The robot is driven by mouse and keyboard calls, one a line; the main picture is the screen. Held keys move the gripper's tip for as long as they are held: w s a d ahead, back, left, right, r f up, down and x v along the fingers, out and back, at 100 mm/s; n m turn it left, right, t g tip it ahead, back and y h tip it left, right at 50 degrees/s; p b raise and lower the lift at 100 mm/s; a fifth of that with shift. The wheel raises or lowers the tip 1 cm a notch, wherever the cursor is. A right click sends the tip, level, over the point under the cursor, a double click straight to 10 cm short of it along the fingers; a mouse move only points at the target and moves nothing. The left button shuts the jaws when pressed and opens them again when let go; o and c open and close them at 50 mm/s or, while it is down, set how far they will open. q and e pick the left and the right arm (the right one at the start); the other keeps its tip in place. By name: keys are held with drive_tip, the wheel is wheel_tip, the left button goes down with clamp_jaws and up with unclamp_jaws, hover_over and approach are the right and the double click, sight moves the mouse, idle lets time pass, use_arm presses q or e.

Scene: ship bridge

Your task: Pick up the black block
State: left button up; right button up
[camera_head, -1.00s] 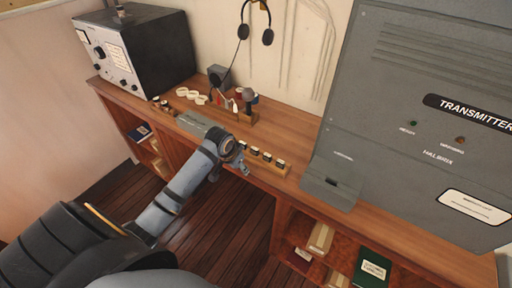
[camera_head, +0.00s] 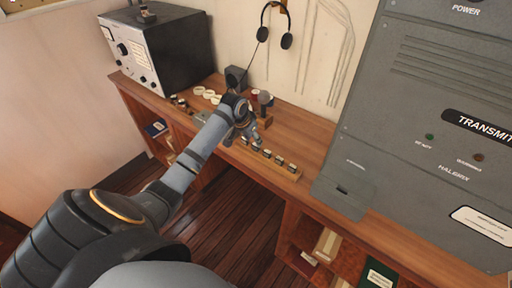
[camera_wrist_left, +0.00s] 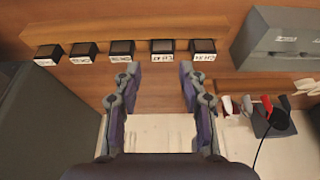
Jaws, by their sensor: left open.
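Several black blocks with white labels stand in a row on a wooden strip (camera_head: 265,165) on the desk. In the left wrist view they line the top, one block (camera_wrist_left: 163,47) just beyond my fingertips and another black block (camera_wrist_left: 122,48) to its left. My left gripper (camera_head: 252,138) is over the far-left end of the row in the head view, hiding part of it. In the wrist view my left gripper (camera_wrist_left: 159,72) is open, with nothing between its fingers. I cannot tell which block is the one meant. My right gripper is not in view.
A black radio box (camera_head: 165,50) stands at the desk's left end. White rings (camera_head: 210,96) and small upright items (camera_head: 264,99) lie behind the gripper. A big grey transmitter cabinet (camera_head: 410,110) stands on the right. Headphones (camera_head: 275,25) hang on the wall.

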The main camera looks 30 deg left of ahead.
sight(255, 145)
use_arm(q)
drive_tip(key=shift+f+p, duration=0.2)
drive_tip(key=shift+p, duration=0.1)
drive_tip(key=p+x, duration=0.1)
drive_tip(key=x, duration=0.3)
drive_tip(key=shift+a, duration=0.15)
drive_tip(key=shift+w+f, duration=0.2)
drive_tip(key=shift+f, duration=0.2)
drive_tip(key=c, duration=0.7)
